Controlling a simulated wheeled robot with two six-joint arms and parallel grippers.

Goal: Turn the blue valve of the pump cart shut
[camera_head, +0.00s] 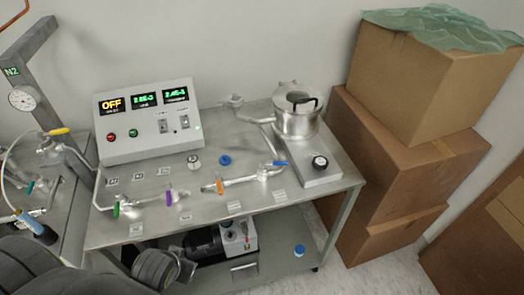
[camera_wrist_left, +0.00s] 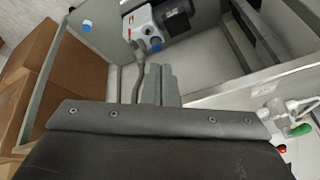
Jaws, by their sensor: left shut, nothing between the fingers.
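The pump cart (camera_head: 290,196) is a metal table with pipes and coloured valve handles on top. The blue valve handle (camera_head: 279,163) sits at the right end of a short pipe, near the round metal chamber (camera_head: 297,122). It lies nearly level; its exact angle to the pipe is hard to tell. My left gripper (camera_head: 186,271) is low at the cart's front edge, well left of and below the blue handle. In the left wrist view its fingers (camera_wrist_left: 160,84) are together and empty, with the lower shelf beyond. The blue handle is not visible there. My right gripper is not in view.
Orange (camera_head: 220,187), purple (camera_head: 168,198) and green (camera_head: 117,210) handles stand along the cart top. A control box (camera_head: 148,121) is at the back left. A pump (camera_head: 238,236) sits on the lower shelf. Cardboard boxes (camera_head: 400,150) stand close on the right.

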